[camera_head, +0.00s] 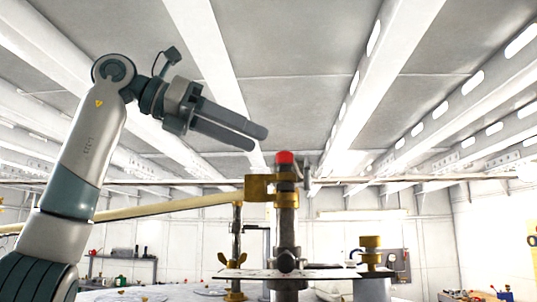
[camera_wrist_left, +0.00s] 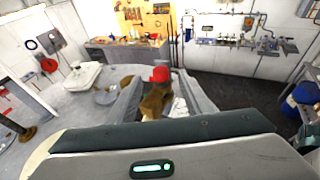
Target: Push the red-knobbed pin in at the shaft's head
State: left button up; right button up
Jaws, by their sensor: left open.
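The red knob (camera_head: 285,157) of the pin sits at the top of the upright grey shaft (camera_head: 287,228). A brass fitting (camera_head: 258,188) surrounds the shaft's head just below it. My left gripper (camera_head: 257,138) is open and empty, above and to the left of the knob, its fingers pointing right and slightly down. In the left wrist view the red knob (camera_wrist_left: 160,74) shows between the two grey fingers, above the brass fitting (camera_wrist_left: 154,101). I see no contact. The pin's stem cannot be made out. My right gripper is not in view.
A long brass-coloured bar (camera_head: 160,208) runs left from the shaft's head. A flat plate (camera_head: 310,273) surrounds the shaft lower down, with a brass-topped post (camera_head: 371,258) at right and a thinner rod (camera_head: 236,245) at left. Space above the knob is clear.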

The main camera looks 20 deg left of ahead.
pick_arm(q)
jog(key=b+v, duration=0.1)
jog(key=v, duration=0.7)
jog(key=shift+s+a, duration=0.2)
jog(key=shift+a, duration=0.15)
jog(key=shift+w, duration=0.1)
dwell(0.4)
